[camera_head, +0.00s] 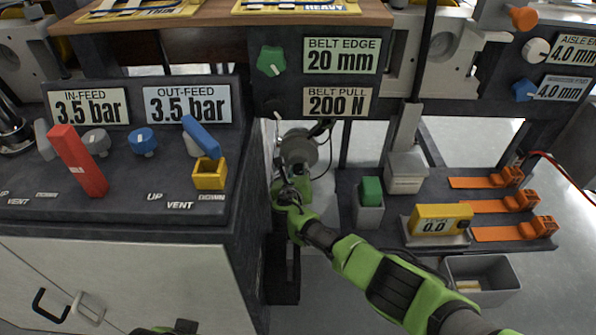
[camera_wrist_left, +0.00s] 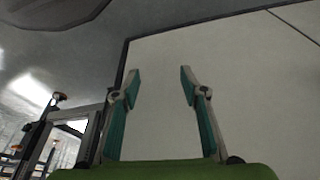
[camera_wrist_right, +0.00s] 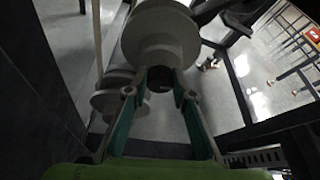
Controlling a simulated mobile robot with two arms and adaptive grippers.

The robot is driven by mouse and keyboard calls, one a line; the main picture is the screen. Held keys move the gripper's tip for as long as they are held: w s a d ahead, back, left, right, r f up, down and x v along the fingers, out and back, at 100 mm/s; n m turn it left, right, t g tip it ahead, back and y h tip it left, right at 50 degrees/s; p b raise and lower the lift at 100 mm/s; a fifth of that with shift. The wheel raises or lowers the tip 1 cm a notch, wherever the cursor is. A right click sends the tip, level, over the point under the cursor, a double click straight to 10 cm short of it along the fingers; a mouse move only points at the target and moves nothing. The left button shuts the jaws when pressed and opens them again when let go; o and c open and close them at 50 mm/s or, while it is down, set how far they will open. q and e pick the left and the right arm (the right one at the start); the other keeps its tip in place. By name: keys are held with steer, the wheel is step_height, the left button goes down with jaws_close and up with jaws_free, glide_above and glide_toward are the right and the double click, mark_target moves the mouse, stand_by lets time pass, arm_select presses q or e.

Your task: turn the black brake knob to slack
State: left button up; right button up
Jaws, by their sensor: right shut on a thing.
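A black knob (camera_wrist_right: 160,80) sits at the end of a pale grey roll in the right wrist view. My right gripper (camera_wrist_right: 159,76) has its fingertips on either side of it and is shut on it. In the head view my right gripper (camera_head: 298,172) is below the BELT PULL plate, just in front of the grey roll (camera_head: 298,147); the knob is hidden there by the gripper. The knob's markings cannot be read. My left gripper (camera_wrist_left: 159,72) is open and empty, facing a pale cabinet front.
A control panel with a red lever (camera_head: 78,160) and blue lever (camera_head: 201,137) stands left. A green knob (camera_head: 271,60) and a dark knob (camera_head: 275,108) are above my right gripper. At right, a dark shelf holds a yellow gauge (camera_head: 440,219) and orange clamps (camera_head: 500,205).

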steer(key=shift+a+n+h, duration=0.1)
steer(key=shift+n+h, duration=0.2)
steer(key=shift+n, duration=0.2)
steer(key=o, duration=1.1)
step_height(320, 180, up, 10)
